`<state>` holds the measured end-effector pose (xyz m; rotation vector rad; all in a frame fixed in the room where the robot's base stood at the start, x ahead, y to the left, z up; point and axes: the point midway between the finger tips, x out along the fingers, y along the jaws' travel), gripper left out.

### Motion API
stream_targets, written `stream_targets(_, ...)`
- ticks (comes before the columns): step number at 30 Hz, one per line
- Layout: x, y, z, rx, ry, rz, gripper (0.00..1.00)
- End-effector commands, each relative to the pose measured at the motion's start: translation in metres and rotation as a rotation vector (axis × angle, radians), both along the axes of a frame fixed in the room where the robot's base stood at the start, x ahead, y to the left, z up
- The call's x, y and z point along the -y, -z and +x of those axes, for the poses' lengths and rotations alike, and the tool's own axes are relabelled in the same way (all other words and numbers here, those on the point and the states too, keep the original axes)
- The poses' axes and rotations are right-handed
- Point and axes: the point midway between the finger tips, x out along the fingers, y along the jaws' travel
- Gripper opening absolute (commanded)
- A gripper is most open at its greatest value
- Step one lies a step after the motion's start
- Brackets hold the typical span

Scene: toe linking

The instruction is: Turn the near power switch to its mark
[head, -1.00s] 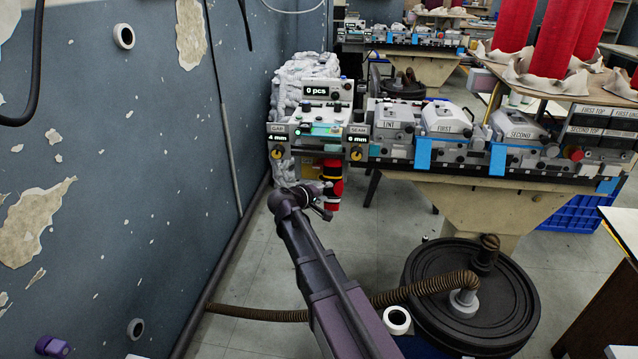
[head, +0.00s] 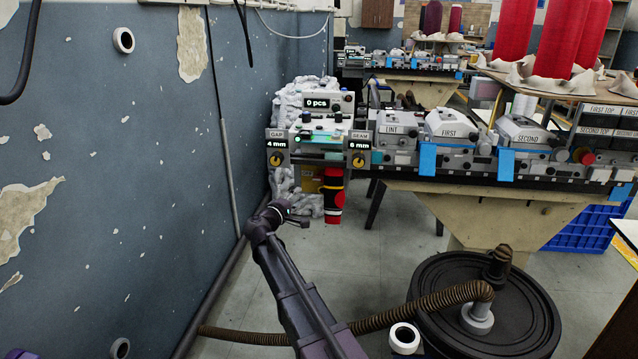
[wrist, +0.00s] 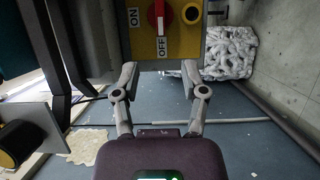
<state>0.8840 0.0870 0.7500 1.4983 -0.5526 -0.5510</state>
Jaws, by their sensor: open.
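In the wrist view, a yellow switch plate (wrist: 180,47) fills the top middle. The words ON and OFF appear turned sideways, with OFF beside the handle. The handle's upper end is cut off by the frame. My gripper (wrist: 160,70) is open and empty, with its fingertips at the plate's lower edge in the picture; I cannot tell whether they touch. In the head view my gripper (head: 292,216) is low beside the machine, where a yellow box (head: 308,181) partly shows.
A red and black item (head: 333,194) hangs under the linking machine (head: 330,135). White sock piles (head: 286,185) lie behind it. The wall (head: 130,200) is close on the left. A black drum (head: 485,305) with a brown hose stands at the right.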

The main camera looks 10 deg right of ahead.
Motion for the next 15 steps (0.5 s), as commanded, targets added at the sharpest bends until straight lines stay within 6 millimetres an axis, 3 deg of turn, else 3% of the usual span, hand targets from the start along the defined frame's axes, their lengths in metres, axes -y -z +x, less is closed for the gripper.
stream_targets(8,0.006,0.0,0.007,-0.001,0.002,0.001,0.56)
stream_targets(15,0.023,0.0,0.027,0.0,0.003,0.001,0.56)
